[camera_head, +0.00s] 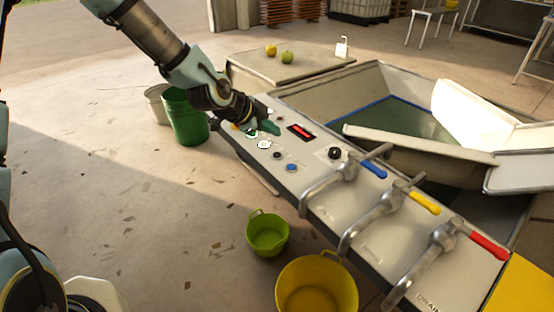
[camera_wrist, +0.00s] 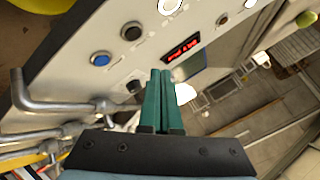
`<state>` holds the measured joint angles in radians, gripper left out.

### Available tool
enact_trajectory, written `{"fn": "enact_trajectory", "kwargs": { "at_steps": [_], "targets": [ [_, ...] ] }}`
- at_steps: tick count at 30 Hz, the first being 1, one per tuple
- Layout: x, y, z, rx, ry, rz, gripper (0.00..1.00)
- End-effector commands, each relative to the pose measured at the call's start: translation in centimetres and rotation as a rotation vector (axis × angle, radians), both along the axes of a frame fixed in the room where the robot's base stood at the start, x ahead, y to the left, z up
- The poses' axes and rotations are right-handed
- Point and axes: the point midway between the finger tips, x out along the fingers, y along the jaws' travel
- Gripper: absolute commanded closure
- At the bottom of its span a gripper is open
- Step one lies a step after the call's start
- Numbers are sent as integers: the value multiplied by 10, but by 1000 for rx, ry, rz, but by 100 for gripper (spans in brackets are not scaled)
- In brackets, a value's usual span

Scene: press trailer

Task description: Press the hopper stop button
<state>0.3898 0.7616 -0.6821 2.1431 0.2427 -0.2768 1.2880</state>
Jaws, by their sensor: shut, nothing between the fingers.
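The control panel (camera_head: 310,170) is a long pale slab with several buttons and a red-lit display (camera_head: 301,132). Its buttons include a white one (camera_head: 264,144), a small black one (camera_head: 277,155) and a blue one (camera_head: 291,167). The wrist view shows the blue button (camera_wrist: 100,59), the black button (camera_wrist: 131,31) and a white button (camera_wrist: 169,5). I cannot read which button is hopper stop. My gripper (camera_head: 272,127) has green fingers, shut and empty, over the panel's far end. In the wrist view its fingertips (camera_wrist: 161,72) overlap the panel near the display; contact is unclear.
Pipe taps with blue (camera_head: 373,169), yellow (camera_head: 425,203) and red (camera_head: 488,246) handles rise along the panel's near part. A black knob (camera_head: 334,153) sits beside the display. Green (camera_head: 267,234) and yellow (camera_head: 317,286) buckets stand on the floor. Open floor lies left.

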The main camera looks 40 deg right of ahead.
Motion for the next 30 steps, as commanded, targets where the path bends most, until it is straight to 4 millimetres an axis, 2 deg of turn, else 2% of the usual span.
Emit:
{"fn": "enact_trajectory", "kwargs": {
  "at_steps": [1, 3, 9, 30],
  "targets": [
    [0, 0, -13, 0, 0, 0, 100],
    [0, 0, -23, 0, 1, 1, 100],
    [0, 0, -45, 0, -1, -1, 100],
    [0, 0, -47, -1, -1, 1, 100]
  ]
}}
